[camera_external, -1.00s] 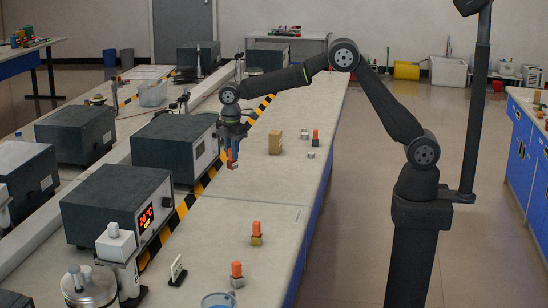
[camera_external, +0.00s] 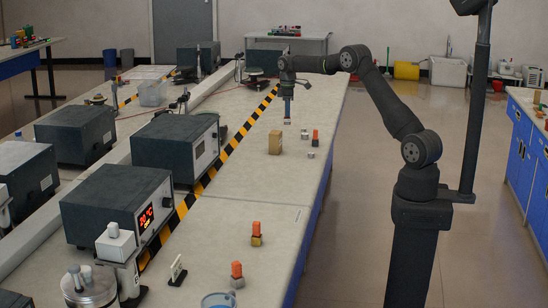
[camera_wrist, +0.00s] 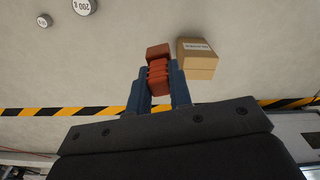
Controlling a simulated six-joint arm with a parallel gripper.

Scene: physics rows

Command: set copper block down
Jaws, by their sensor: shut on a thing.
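The copper block (camera_wrist: 158,53) is between the two blue fingers of my gripper (camera_wrist: 158,88) in the wrist view. It is reddish-brown and sticks out past the fingertips. In the external view my gripper (camera_external: 288,108) points down above the long bench (camera_external: 255,180), with the block (camera_external: 287,121) at its tip. The block looks held above the bench, near the cardboard box. The inner sides of the block are hidden by the fingers.
A cardboard box (camera_external: 275,142) stands close by, also in the wrist view (camera_wrist: 197,59). Metal weights (camera_external: 304,134) and an orange-topped piece (camera_external: 315,137) stand to its right. Dark instruments (camera_external: 178,147) line the left behind striped tape. The bench's middle front is mostly clear.

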